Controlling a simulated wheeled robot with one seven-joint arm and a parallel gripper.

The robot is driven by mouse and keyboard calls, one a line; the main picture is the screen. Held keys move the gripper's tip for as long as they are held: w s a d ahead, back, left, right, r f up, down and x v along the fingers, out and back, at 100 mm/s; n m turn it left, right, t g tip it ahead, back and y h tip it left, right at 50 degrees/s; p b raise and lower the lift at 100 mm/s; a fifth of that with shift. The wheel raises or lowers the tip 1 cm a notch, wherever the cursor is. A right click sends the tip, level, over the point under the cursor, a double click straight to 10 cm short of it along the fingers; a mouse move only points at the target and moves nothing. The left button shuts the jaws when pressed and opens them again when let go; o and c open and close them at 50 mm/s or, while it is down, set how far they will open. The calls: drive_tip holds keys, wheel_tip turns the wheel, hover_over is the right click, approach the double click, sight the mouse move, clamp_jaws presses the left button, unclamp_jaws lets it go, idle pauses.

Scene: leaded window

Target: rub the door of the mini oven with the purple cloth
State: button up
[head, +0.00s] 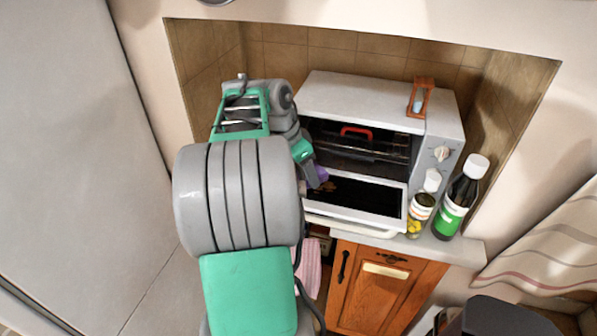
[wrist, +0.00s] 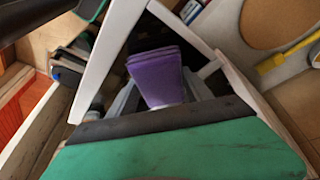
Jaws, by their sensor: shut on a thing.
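The mini oven (head: 350,92) is a white box in a tiled alcove. Its door (head: 395,207) hangs open, folded down at the front, with a white frame around a dark pane. My gripper (head: 313,172) is at the left part of the door, partly hidden behind my arm. It is shut on the purple cloth (head: 322,174), of which only a small patch shows in the head view. In the wrist view the folded cloth (wrist: 155,72) sticks out of the jaws over the dark pane, beside the white door frame (wrist: 108,58). I cannot tell whether the cloth touches the door.
An hourglass (head: 420,98) stands on the oven top. A red-handled thing (head: 356,131) is inside the oven. A jar (head: 419,215) and a dark bottle with a green label (head: 455,205) stand close right of the door. A wooden cabinet (head: 380,275) is below. A pink-striped towel (head: 311,265) hangs beside it.

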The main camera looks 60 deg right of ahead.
sight(341, 187)
drive_tip(key=shift+s+d+f+b, duration=0.1)
drive_tip(key=shift+s+d+b, duration=0.2)
drive_tip(key=shift+s, duration=1)
drive_tip(key=shift+s+d+f+b, duration=0.1)
drive_tip(key=shift+s+b, duration=0.25)
drive_tip(key=shift+s, duration=0.9)
drive_tip(key=shift+s+d+b, duration=0.15)
drive_tip(key=shift+s, duration=0.75)
drive_tip(key=shift+s+d+b, duration=0.1)
drive_tip(key=shift+s+b, duration=0.05)
drive_tip(key=shift+s, duration=0.75)
drive_tip(key=shift+w+a+r+p, duration=0.1)
drive_tip(key=shift+w+a+p, duration=0.05)
drive_tip(key=shift+w, duration=1.05)
drive_tip(key=shift+w+a+p, duration=0.2)
drive_tip(key=shift+w, duration=0.95)
drive_tip(key=shift+w+a+r+p, duration=0.1)
drive_tip(key=shift+w+a+p, duration=0.05)
drive_tip(key=shift+w, duration=1.05)
drive_tip(key=shift+w+a+f, duration=0.1)
drive_tip(key=shift+w+a, duration=0.05)
drive_tip(key=shift+w, duration=0.7)
drive_tip(key=shift+w+a+f, duration=0.1)
drive_tip(key=shift+w+a, duration=0.05)
drive_tip(key=shift+w, duration=0.7)
drive_tip(key=r+p, duration=0.1)
drive_tip(key=r, duration=0.1)
drive_tip(key=r+p, duration=0.4)
drive_tip(key=shift+d, duration=0.25)
